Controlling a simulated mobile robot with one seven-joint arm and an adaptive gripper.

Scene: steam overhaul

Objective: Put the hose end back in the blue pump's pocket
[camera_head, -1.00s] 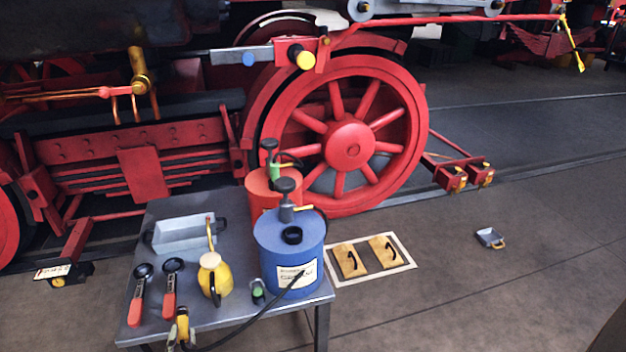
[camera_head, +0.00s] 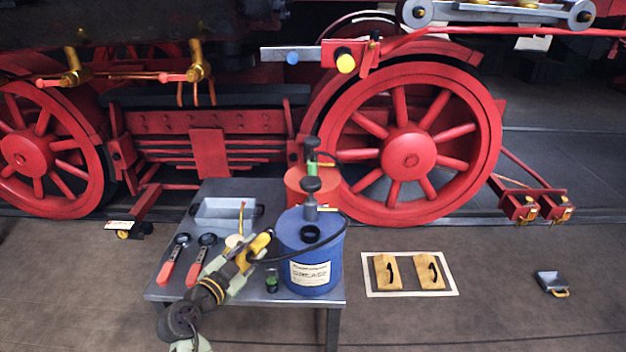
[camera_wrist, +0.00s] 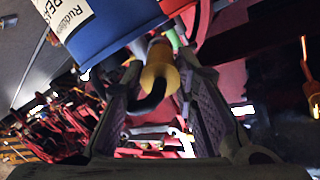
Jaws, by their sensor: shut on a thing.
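The blue pump (camera_head: 312,262) is a blue drum with a labelled front, standing on the grey table's right part. A dark round pocket (camera_head: 310,234) opens on its top, in front of the pump head. My gripper (camera_head: 262,246) is just left of the drum's upper side. It is shut on the hose end (camera_wrist: 160,65), a yellow piece between the fingers in the wrist view. The black hose (camera_head: 345,235) loops from the pump around its right side and across its front to my gripper. The hose end is apart from the pocket. In the wrist view the drum (camera_wrist: 110,25) fills the upper left.
A red drum (camera_head: 297,185) with a green-necked pump stands behind the blue one. My arm partly covers a yellow oil can (camera_head: 234,240). Two red-handled tools (camera_head: 173,260) and a grey tray (camera_head: 225,213) lie on the table (camera_head: 160,292). A small green-topped item (camera_head: 271,282) stands near the drum.

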